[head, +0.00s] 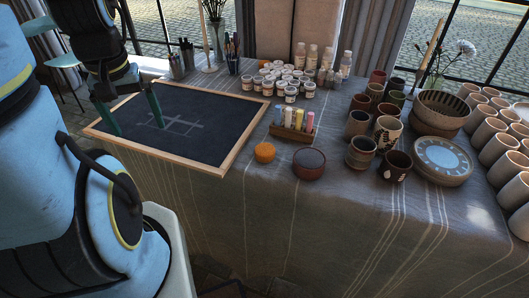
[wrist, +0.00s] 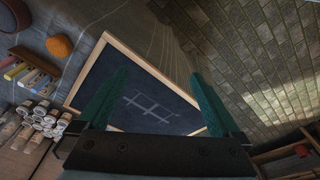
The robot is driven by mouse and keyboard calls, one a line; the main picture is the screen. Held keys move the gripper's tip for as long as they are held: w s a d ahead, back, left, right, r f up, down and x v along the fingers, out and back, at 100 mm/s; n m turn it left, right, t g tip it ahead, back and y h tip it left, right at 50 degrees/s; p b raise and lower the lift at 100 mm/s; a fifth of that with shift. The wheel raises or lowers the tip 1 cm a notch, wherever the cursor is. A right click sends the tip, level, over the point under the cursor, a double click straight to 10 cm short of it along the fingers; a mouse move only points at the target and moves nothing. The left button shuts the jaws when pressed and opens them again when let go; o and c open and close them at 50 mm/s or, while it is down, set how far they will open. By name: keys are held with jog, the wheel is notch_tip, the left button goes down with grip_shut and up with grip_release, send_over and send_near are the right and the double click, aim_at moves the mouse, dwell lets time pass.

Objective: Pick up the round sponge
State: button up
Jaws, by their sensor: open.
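The round sponge (head: 265,152) is a small orange disc on the grey tablecloth, just right of the chalkboard's frame. In the wrist view the orange sponge (wrist: 60,46) lies at the upper left. My gripper (head: 134,118) has green fingers and hangs over the left part of the chalkboard (head: 190,121), well left of the sponge. In the wrist view my gripper (wrist: 158,90) has its two fingers wide apart with nothing between them but the board behind. The sponge is fully in sight and apart from my gripper.
A dark reddish bowl (head: 309,164) stands right of the sponge. A wooden chalk holder (head: 292,132) with coloured chalks is behind it. Paint jars (head: 290,95), cups (head: 387,132) and a patterned plate (head: 443,160) crowd the back and right. The cloth in front of the sponge is clear.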

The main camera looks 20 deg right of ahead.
jog(key=n+g, duration=0.2)
jog(key=n, duration=0.2)
send_over(265, 148)
notch_tip(265, 148, down, 17)
jog(key=shift+w+b, duration=0.1)
jog(key=shift+b, duration=0.25)
jog(key=shift+f+p, duration=1.15)
jog(key=shift+f, duration=1.65)
jog(key=c, duration=1.3)
jog(key=shift+c, duration=0.2)
